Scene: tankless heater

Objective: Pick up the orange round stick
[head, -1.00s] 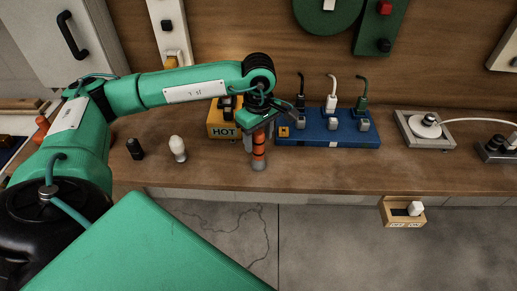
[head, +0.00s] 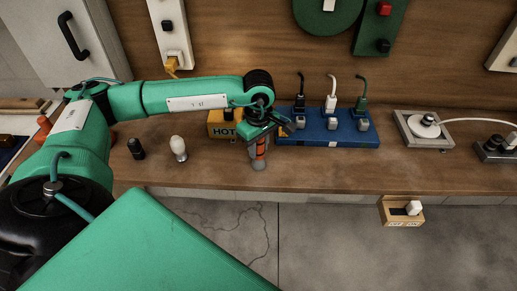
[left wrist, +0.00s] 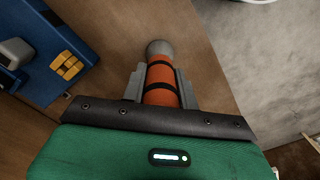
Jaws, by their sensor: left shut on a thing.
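The orange round stick (head: 260,152) stands upright near the front edge of the wooden bench, with black bands and a grey rounded end. My left gripper (head: 259,145) comes down on it from above and is shut on it, hiding its upper part. In the left wrist view the stick (left wrist: 160,84) lies between the two grey stepped fingers of the left gripper (left wrist: 161,86), and its grey end points away from me. Whether its lower end touches the bench is hard to tell. My right gripper is not in view.
A yellow HOT box (head: 222,124) stands close behind the gripper. A blue power strip (head: 330,131) with plugs is to its right. A white bulb-shaped knob (head: 178,147) and a black knob (head: 136,148) stand to the left. The bench front between stick and wooden box (head: 387,214) is clear.

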